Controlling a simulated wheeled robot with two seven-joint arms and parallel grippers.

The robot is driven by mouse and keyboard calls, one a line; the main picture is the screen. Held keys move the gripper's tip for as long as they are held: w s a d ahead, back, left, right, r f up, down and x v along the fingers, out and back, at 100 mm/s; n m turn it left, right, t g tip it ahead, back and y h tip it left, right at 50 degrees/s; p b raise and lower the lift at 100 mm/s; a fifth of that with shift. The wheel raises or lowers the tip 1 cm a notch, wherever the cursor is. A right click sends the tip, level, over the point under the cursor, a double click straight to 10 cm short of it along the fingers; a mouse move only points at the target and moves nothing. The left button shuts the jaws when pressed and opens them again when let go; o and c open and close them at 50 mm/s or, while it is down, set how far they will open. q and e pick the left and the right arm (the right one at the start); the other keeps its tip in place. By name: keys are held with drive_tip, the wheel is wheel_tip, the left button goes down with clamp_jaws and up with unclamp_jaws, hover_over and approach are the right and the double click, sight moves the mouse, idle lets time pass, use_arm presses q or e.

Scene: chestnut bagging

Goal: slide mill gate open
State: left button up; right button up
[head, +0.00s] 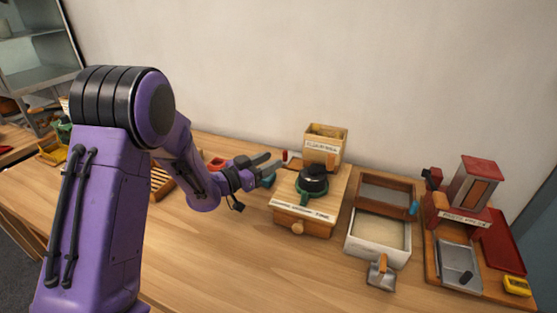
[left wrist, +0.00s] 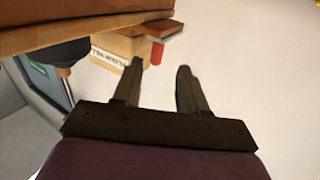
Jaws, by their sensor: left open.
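The wooden mill (head: 325,146), a light box with a lettered label, stands at the back of the table, behind the wooden box with the green and black pot-like top. It also shows in the left wrist view (left wrist: 120,48), tilted, with a red piece (left wrist: 156,52) sticking out beside it on a wooden strip. This red piece may be the gate's handle; a small red bit (head: 285,156) shows left of the mill in the head view. My left gripper (head: 271,163) is open, with nothing between its fingers, left of the mill and apart from it. My right gripper is out of view.
The wooden box with a knob (head: 303,222) stands in front of the mill. Right of it are a pale tray (head: 378,256), a metal scoop (head: 381,276) and a red machine (head: 463,213). The front table is clear.

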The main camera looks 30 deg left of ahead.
use_arm(q)
drive_tip(key=v, duration=0.6)
drive_tip(key=shift+s+b, duration=0.2)
drive_tip(key=shift+b, duration=0.25)
